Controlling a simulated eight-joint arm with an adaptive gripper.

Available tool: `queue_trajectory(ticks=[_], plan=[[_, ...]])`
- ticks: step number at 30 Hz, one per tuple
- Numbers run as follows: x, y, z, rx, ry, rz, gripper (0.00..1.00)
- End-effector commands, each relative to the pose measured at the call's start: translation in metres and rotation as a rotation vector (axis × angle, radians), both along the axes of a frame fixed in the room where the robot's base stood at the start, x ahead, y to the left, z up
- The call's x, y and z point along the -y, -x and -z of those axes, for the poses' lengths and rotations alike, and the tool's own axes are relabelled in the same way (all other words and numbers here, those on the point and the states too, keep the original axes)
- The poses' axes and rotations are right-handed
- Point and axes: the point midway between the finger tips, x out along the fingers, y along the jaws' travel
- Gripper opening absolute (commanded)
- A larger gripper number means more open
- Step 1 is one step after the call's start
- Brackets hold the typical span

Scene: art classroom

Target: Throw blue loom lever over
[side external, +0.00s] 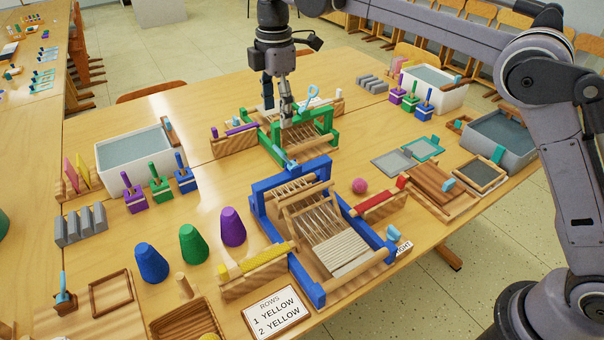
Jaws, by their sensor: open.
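The blue loom (318,290) stands in the middle of the table, with pale threads and a strip of woven cloth in its frame. A light blue lever (284,158) sticks up at its far left corner, tilted. A light blue knob (393,232) sits at its near right side. My gripper (287,118) points down above the green loom (327,141), just behind the blue loom's lever and apart from it. It is open; nothing shows between the fingers, though their gap is hard to make out.
The green loom has its own light blue lever (311,96), close right of my gripper. A yellow shuttle (255,262) and a red shuttle (380,197) flank the blue loom. Blue, green and purple cones (233,227) stand left. A card (277,312) reads rows, yellow, yellow.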

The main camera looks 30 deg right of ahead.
Motion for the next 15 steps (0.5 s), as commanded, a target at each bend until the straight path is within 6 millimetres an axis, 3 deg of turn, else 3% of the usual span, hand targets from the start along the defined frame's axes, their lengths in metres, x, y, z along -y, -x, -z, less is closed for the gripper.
queue_trajectory(ticks=[8, 15], plan=[[-0.007, -0.004, 0.013, -0.016, 0.006, -0.044, 0.64], [-0.007, -0.004, 0.044, -0.014, 0.005, -0.042, 0.64]])
